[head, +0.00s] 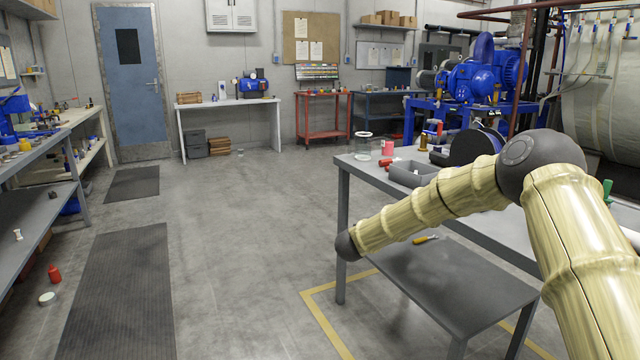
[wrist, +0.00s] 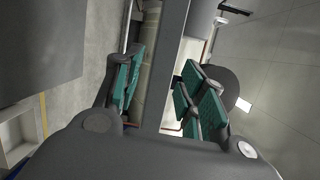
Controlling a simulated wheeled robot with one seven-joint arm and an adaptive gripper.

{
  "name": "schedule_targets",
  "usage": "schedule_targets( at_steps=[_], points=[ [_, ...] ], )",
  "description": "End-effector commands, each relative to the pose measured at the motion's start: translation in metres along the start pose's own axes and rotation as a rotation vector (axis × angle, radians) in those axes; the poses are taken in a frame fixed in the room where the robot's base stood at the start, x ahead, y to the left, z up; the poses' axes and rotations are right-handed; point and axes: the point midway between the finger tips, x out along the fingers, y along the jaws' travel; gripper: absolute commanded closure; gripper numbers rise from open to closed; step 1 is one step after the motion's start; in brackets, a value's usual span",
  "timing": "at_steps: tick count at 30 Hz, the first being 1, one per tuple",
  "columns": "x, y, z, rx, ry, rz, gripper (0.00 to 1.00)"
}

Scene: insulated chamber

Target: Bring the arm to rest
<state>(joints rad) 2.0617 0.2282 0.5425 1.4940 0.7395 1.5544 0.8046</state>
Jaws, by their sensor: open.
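My arm crosses the right side of the head view in pale, bamboo-like links with dark joints. One link rises from the lower right to a large dark joint. Another runs down and left from there to a smaller dark joint in front of the grey workbench (head: 342,215). My gripper (wrist: 163,88) is not visible in the head view. In the wrist view its two fingers with green pads stand apart, so it is open. A grey bar shows between the fingers. I cannot tell how far away it is, and nothing is clearly held.
The workbench carries a grey bin (head: 412,178), a pink cup (head: 387,148) and a black reel (head: 475,147). A yellow-handled tool (head: 425,239) lies on its lower shelf. Open floor (head: 235,230) stretches left of it. A red bottle (head: 54,273) stands by the left shelving.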

Motion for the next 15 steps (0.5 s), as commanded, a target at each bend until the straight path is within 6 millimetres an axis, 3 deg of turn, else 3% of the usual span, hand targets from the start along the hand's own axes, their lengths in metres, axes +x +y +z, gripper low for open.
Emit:
schedule_targets(
  at_steps=[1,8,15],
  points=[
    [-0.012,0.030,-0.001,-0.081,-0.056,0.020,0.59],
    [-0.066,0.150,-0.020,-0.427,-0.303,0.107,0.59],
    [-0.133,0.261,-0.069,-0.760,-0.550,0.207,0.59]
  ],
)
